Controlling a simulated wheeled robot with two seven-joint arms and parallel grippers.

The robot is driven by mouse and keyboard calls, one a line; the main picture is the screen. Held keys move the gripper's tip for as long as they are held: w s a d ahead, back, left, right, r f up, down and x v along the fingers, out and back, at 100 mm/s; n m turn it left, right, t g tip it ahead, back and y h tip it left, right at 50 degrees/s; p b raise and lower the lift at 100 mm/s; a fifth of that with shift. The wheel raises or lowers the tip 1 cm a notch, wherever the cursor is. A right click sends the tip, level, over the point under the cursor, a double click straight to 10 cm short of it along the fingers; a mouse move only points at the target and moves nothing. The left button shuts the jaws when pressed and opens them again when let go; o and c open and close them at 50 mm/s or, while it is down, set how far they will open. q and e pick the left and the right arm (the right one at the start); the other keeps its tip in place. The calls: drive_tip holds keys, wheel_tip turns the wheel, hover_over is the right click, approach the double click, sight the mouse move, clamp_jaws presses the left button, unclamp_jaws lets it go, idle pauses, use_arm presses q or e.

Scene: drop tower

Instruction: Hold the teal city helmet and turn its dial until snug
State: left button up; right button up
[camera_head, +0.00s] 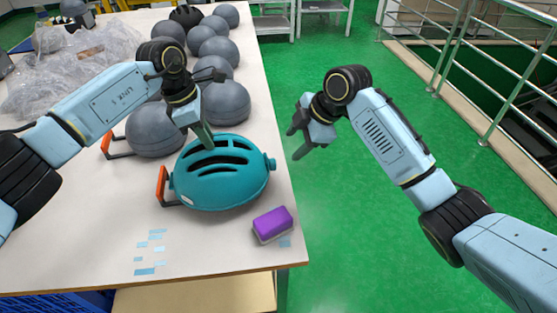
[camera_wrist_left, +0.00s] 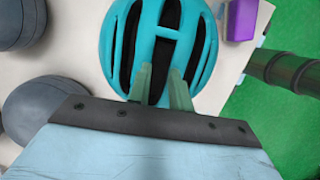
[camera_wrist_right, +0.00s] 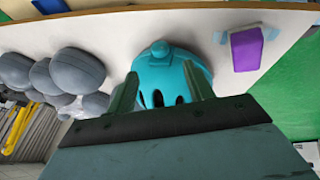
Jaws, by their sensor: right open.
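The teal helmet (camera_head: 222,180) sits on the table near its right edge, with dark vent slots on top. A teal dial knob (camera_head: 270,164) sticks out at its right end; the knob also shows in the right wrist view (camera_wrist_right: 159,48). My left gripper (camera_head: 208,143) is at the helmet's top back side; its fingertips (camera_wrist_left: 164,78) lie over the vents in the left wrist view. I cannot tell whether they grip the shell. My right gripper (camera_head: 298,142) is open and empty, off the table's edge, to the right of the knob and apart from it.
A purple block (camera_head: 272,224) lies in front of the helmet by the table edge. Grey domes (camera_head: 155,130) stand behind it, and an orange-handled holder (camera_head: 162,186) is at its left. Plastic wrap (camera_head: 75,65) covers the back left.

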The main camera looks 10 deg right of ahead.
sight(273, 165)
drive_tip(key=x, duration=1)
drive_tip(key=c, duration=1)
drive_tip(key=shift+w+d+m+g, duration=0.1)
drive_tip(key=shift+w+m+g, duration=0.15)
drive_tip(key=shift+g, duration=0.6)
drive_tip(key=shift+w+m+g, duration=0.25)
drive_tip(key=shift+g, duration=0.6)
drive_tip(key=shift+s+f+g, duration=0.1)
drive_tip(key=shift+s+g, duration=0.05)
drive_tip(key=shift+g, duration=0.35)
drive_tip(key=o, duration=1)
